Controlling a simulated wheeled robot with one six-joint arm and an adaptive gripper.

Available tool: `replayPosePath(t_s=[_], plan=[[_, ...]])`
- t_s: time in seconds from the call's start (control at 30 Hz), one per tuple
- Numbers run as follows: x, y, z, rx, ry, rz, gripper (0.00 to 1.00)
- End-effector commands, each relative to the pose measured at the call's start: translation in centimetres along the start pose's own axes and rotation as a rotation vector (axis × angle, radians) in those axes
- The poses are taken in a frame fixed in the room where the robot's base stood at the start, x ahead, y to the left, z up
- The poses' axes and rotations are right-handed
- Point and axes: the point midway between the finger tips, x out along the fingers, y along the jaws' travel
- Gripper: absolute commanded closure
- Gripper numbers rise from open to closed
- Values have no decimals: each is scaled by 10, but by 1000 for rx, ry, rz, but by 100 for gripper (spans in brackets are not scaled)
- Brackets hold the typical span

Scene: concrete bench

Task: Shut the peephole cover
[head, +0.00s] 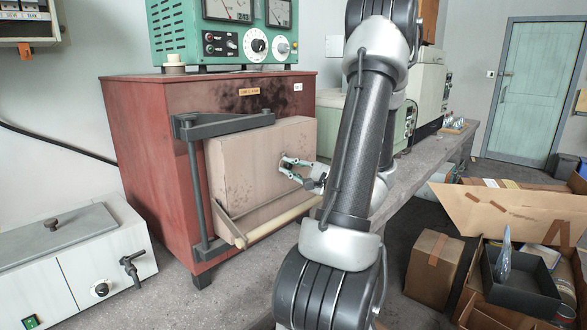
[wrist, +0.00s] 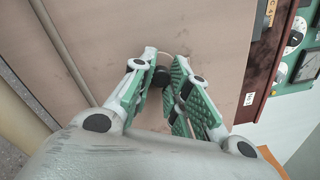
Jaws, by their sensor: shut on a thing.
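The red furnace (head: 150,150) stands on the bench, and its thick pale door (head: 240,165) faces me. My gripper (head: 284,166) is at the door's face, right of its middle. In the wrist view my gripper (wrist: 160,88) has its green-padded fingers closed around the small dark knob of the peephole cover (wrist: 161,76). A thin pale curved edge shows just above the knob. The fingers hide most of the cover and the peephole, so I cannot tell how far the cover is swung.
A long pale handle bar (head: 278,220) runs along the door's lower edge. A dark hinge frame (head: 195,185) is at its left. A green control unit (head: 225,40) sits on top. Boxes (head: 434,268) are on the floor at right.

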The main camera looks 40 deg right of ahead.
Motion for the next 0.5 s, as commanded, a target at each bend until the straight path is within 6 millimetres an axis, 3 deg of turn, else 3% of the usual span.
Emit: replayPosePath(t_s=[0.47, 0.5], plan=[[0, 2, 0, 16, 2, 4, 100], [0, 2, 0, 16, 2, 4, 80]])
